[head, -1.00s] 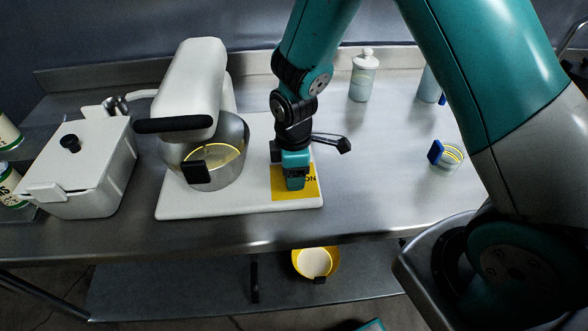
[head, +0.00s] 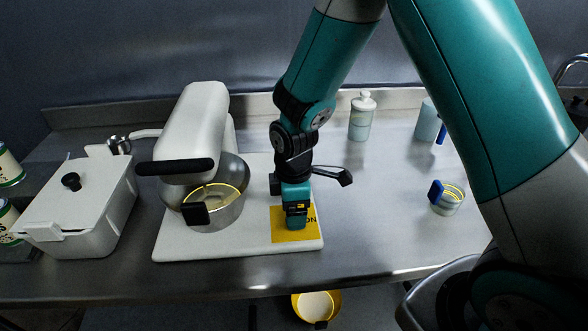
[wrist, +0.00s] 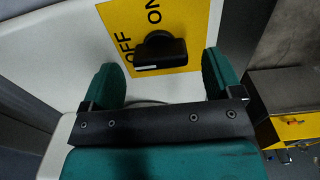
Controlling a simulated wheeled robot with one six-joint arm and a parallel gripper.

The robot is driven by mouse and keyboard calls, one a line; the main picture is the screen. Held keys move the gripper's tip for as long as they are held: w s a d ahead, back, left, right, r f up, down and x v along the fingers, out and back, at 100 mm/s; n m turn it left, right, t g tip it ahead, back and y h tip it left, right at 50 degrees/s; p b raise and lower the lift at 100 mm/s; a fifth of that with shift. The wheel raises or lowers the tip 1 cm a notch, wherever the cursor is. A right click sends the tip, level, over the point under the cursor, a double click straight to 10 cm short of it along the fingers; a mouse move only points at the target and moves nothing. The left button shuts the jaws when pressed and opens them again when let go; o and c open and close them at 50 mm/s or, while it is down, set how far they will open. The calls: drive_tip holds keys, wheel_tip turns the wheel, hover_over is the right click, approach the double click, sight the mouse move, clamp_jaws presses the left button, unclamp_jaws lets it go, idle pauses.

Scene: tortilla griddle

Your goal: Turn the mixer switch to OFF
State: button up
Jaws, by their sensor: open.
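The mixer (head: 193,125) is white with a black handle and a metal bowl, on a white base (head: 180,247). The yellow switch plate (head: 282,225) is on the base's right end. In the wrist view the plate (wrist: 120,22) reads ON and OFF, with a black switch knob (wrist: 160,52) on it. The knob's bar lies crosswise, with a white mark at its left end near OFF. My gripper (head: 296,222) is over the plate and hides the knob in the head view. In the wrist view my gripper (wrist: 162,75) is open, its fingers apart on either side of the knob.
A white lidded box (head: 85,210) stands left of the mixer. A capped jar (head: 361,120) and a small container with a blue handle (head: 450,200) stand to the right. The steel counter (head: 385,225) is clear between. A yellow pan (head: 316,303) sits on the shelf below.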

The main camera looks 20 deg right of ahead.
wheel_tip(320, 180, up, 15)
drive_tip(key=shift+b, duration=0.45)
drive_tip(key=s+a+r+m+y, duration=0.2)
drive_tip(key=s+m, duration=0.1)
drive_tip(key=s, duration=0.6)
drive_tip(key=s+a+r+m+y, duration=0.2)
drive_tip(key=s+r+m, duration=0.1)
drive_tip(key=s, duration=0.6)
drive_tip(key=shift+s+a+r+m, duration=0.15)
drive_tip(key=shift+s+r+m, duration=0.15)
drive_tip(key=shift+m, duration=0.4)
